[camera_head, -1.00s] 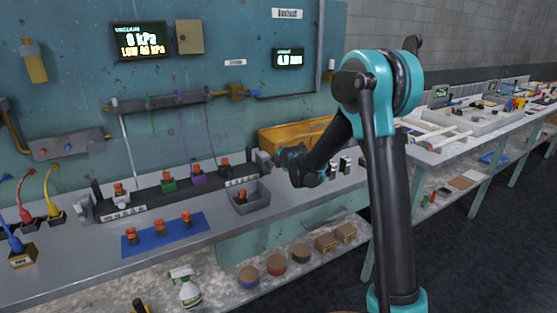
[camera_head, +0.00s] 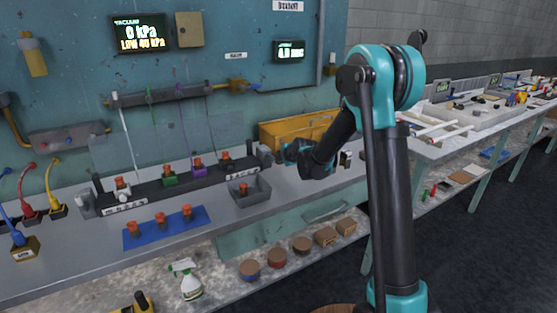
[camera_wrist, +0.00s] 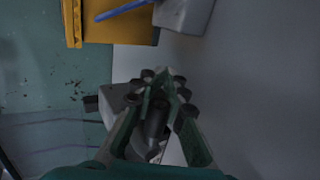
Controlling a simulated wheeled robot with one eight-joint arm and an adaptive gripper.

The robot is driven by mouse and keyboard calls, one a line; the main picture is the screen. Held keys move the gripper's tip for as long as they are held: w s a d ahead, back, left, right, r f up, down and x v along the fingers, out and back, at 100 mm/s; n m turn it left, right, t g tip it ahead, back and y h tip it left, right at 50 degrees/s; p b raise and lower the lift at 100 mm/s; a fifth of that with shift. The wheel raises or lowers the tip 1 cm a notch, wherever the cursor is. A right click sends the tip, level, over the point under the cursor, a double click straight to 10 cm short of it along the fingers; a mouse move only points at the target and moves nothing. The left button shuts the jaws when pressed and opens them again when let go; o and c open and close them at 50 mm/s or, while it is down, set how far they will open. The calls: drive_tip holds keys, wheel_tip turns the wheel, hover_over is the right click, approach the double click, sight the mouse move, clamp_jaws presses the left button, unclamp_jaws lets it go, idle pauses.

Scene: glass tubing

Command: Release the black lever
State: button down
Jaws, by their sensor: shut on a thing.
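My gripper (camera_wrist: 164,88) is shut on the black lever (camera_wrist: 156,120) in the wrist view. Its green fingers stand on both sides of the dark, rounded handle and cover part of it. A grey block (camera_wrist: 117,104) lies just left of the fingers; I cannot tell how the lever joins it. In the head view my gripper (camera_head: 290,151) is at the bench's back right, beside a small grey block (camera_head: 264,156). The lever cannot be made out there.
A yellow bin (camera_head: 292,131) stands behind my gripper. A blue mat (camera_head: 140,236) holds several orange-topped parts.

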drive_tip(key=shift+d, duration=0.1)
drive_tip(key=c, duration=1.6)
unclamp_jaws()
